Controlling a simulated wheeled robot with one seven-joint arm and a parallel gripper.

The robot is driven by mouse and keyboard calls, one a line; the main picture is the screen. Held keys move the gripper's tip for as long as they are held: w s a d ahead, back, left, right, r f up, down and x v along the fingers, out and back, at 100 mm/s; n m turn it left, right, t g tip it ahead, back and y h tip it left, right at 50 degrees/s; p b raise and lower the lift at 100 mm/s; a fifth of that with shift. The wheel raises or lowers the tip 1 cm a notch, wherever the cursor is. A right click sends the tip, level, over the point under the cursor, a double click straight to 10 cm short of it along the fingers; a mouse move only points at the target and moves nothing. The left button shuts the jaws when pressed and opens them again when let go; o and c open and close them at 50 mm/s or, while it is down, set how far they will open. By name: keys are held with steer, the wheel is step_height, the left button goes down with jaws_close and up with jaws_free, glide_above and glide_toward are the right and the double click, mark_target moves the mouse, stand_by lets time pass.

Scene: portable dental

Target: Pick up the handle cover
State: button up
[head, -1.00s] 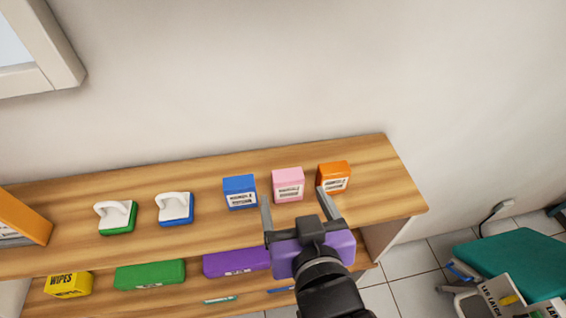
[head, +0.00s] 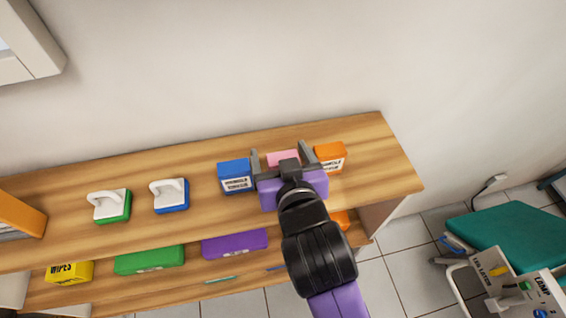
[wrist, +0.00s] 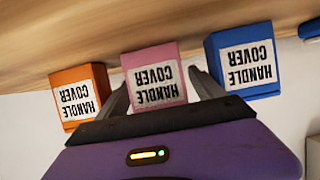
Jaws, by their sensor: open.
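Three small boxes stand in a row on the top shelf: a blue box (head: 235,176), a pink box (head: 283,157) and an orange box (head: 329,156). In the wrist view the pink box (wrist: 154,82), orange box (wrist: 79,97) and blue box (wrist: 243,60) each carry a white HANDLE COVER label, seen upside down. My gripper (head: 281,155) is open, with a finger on each side of the pink box. In the wrist view my gripper (wrist: 160,90) points at the pink box. My gripper partly hides the pink box in the head view; contact cannot be told.
Two white-handled blocks, green-based (head: 109,205) and blue-based (head: 170,195), stand left on the wooden shelf (head: 385,180). The orange and blue boxes flank my fingers closely. A lower shelf holds a yellow wipes box (head: 70,272), a green box (head: 150,259) and a purple box (head: 235,243).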

steer(key=c, duration=1.4)
steer(key=shift+r, duration=0.15)
